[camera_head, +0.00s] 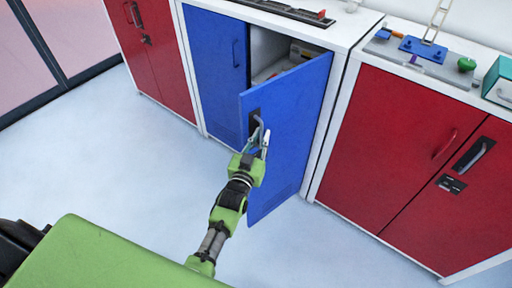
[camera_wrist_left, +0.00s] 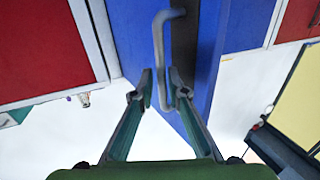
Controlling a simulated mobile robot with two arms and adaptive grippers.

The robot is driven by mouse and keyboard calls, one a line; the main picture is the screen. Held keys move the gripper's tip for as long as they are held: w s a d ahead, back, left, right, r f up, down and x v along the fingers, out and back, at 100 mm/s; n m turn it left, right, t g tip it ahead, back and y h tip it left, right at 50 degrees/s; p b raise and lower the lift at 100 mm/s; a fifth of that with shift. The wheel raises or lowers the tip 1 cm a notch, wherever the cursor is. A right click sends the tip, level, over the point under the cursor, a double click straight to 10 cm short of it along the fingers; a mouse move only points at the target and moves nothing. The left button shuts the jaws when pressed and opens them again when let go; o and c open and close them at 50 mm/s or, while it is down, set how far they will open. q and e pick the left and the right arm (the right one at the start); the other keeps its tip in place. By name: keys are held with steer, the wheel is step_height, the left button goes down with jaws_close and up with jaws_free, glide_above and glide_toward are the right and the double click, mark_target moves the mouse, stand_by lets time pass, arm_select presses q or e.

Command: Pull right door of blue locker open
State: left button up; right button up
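The blue locker's right door (camera_head: 293,125) stands partly open, swung out toward me with its hinge side at the right. Its left door (camera_head: 213,65) is shut. The right door's grey bar handle (camera_head: 257,122) also shows in the left wrist view (camera_wrist_left: 159,45). My left gripper (camera_head: 262,142) is at this handle. Part of the locker's inside (camera_head: 268,50) shows behind the door. My right gripper is not in view.
A red locker (camera_head: 395,150) stands close at the right, and another red locker (camera_head: 155,50) at the left. The white counter (camera_head: 340,30) above holds tools and small parts. The pale floor (camera_head: 110,150) in front is clear.

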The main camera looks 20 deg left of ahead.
arm_select(q)
steer(key=s, duration=1)
steer(key=shift+s+d, duration=0.25)
steer(key=shift+s, duration=0.1)
steer(key=shift+r, duration=0.1)
